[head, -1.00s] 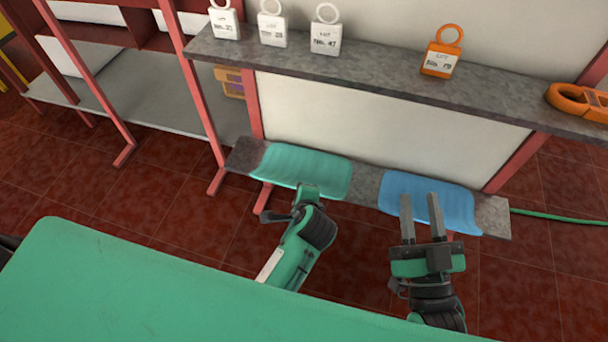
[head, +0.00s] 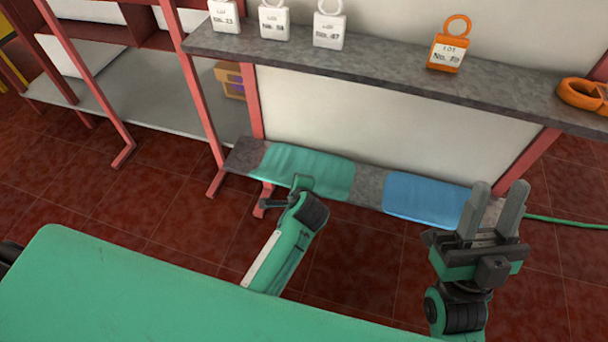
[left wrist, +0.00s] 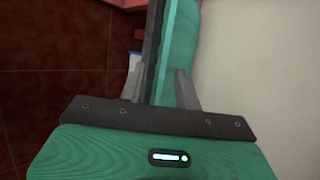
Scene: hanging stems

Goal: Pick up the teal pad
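The teal pad (head: 310,165) lies on the left part of the low grey bench (head: 368,186), its surface rumpled. My left gripper (head: 303,186) is at the pad's near edge; its fingers are mostly hidden in the head view. In the left wrist view my left gripper (left wrist: 160,82) has its fingers apart, with the bench edge and the teal pad (left wrist: 180,45) between them. I see no clear grip on the pad. My right gripper (head: 496,208) is open and empty, in front of the bench's right end.
A blue pad (head: 425,200) lies on the bench's right part. A green hose (head: 565,221) lies at right. The tiled floor in front is clear.

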